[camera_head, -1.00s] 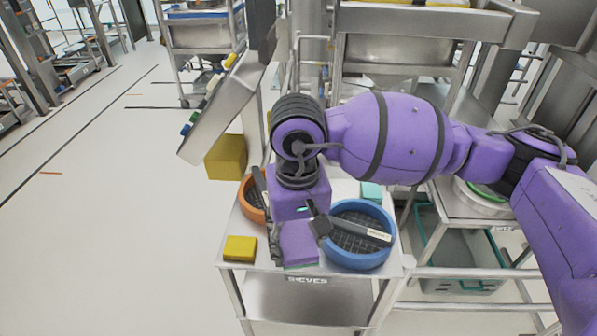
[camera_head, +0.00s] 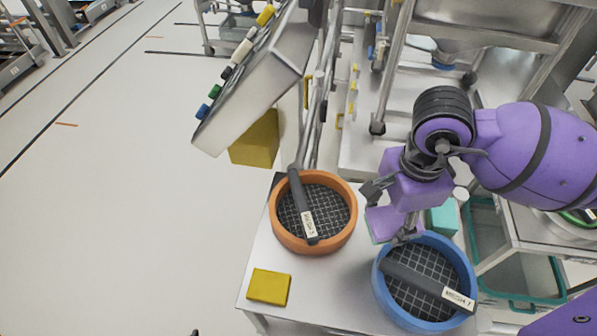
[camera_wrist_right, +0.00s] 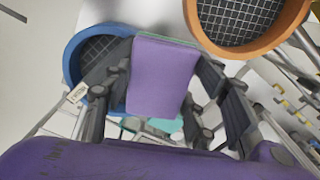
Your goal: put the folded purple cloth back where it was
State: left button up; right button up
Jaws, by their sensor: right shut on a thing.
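The folded purple cloth (camera_head: 383,224) has a thin green layer at its edge. My right gripper (camera_head: 393,212) is shut on it from above. In the right wrist view the cloth (camera_wrist_right: 163,75) fills the space between the two dark fingers (camera_wrist_right: 168,85). In the head view the cloth appears between the orange-rimmed sieve (camera_head: 343,240) and the teal block (camera_head: 443,218), by the back left rim of the blue-rimmed sieve (camera_head: 380,290). I cannot tell whether it touches the table top. My left gripper is not in view.
A yellow block (camera_head: 269,287) lies at the front left of the white table (camera_head: 330,285). Each sieve has a dark labelled bar across it. A tilted panel with coloured knobs (camera_head: 255,85) stands behind at left. Bare table shows between the yellow block and blue sieve.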

jog(key=d+m, duration=0.1)
jog(key=s+d+f+m, duration=0.1)
jog(key=m, duration=0.1)
jog(key=shift+s+d+f, duration=0.1)
jog(key=shift+s+d, duration=0.2)
jog(key=shift+w+d+m, duration=0.1)
jog(key=shift+d+m, duration=0.1)
jog(key=shift+m, duration=0.3)
jog(key=w+f, duration=0.3)
jog(key=w, duration=0.1)
jog(key=w+f, duration=0.3)
jog(key=w, duration=0.1)
jog(key=w+d+f, duration=0.1)
jog(key=w+f, duration=0.2)
jog(key=w, duration=0.2)
jog(key=shift+w, duration=0.1)
jog(key=shift+w+f, duration=0.3)
jog(key=shift+f, duration=0.1)
jog(key=shift+w+f, duration=0.1)
jog(key=shift+f, duration=1.45)
